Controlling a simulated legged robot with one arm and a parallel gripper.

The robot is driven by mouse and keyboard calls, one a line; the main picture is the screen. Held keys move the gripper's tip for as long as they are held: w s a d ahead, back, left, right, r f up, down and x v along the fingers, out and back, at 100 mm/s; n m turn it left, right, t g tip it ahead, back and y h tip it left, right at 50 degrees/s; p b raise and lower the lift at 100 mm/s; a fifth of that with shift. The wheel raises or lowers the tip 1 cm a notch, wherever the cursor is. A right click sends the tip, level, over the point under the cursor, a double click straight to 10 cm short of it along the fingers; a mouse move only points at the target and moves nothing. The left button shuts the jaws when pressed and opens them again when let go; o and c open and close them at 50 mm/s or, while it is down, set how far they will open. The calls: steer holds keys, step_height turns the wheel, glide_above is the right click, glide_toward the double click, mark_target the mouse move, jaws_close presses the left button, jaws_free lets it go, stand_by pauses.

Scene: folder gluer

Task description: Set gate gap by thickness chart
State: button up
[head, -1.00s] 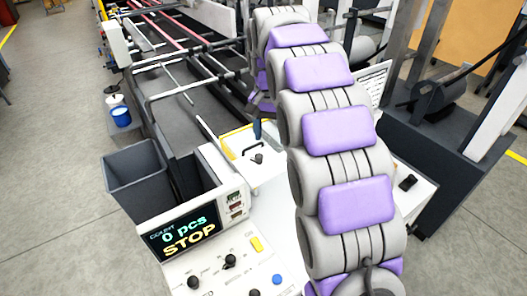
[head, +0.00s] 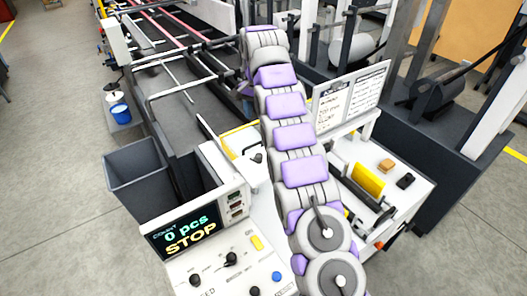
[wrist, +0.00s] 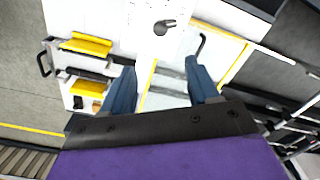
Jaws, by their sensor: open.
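My gripper (wrist: 160,88) is open, its two blue fingers apart with nothing seen between them. Under it in the wrist view lies a white machine top with a yellow-edged opening (wrist: 236,66) and a black knob (wrist: 163,27). The knob also shows in the head view (head: 258,157), left of my arm. A white chart board (head: 350,97) stands right of my arm; its small text is not readable. A yellow block (head: 369,180) sits at the station in front of it; it also shows in the wrist view (wrist: 85,45). I cannot tell which part is the gate. My arm hides my gripper in the head view.
A control panel's screen (head: 187,232) reads COUNT 0 pcs STOP, with knobs and buttons below. A grey bin (head: 140,180) stands left of it. A small tan block (head: 386,165) and a black object (head: 405,181) lie at right. Grey floor is clear at left.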

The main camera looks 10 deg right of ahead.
steer(key=b, duration=0.4)
glide_toward(259, 156)
step_height(259, 156, down, 8)
steer(key=shift+w+f, duration=0.15)
steer(key=shift+f, duration=0.1)
stand_by(0.3)
steer(key=shift+c, duration=0.3)
steer(key=c, duration=1)
steer(key=shift+r+n+p, duration=0.15)
steer(key=shift+n+p, duration=0.45)
steer(key=shift+n, duration=0.2)
steer(key=shift+n+p, duration=0.4)
steer(key=shift+n, duration=0.6)
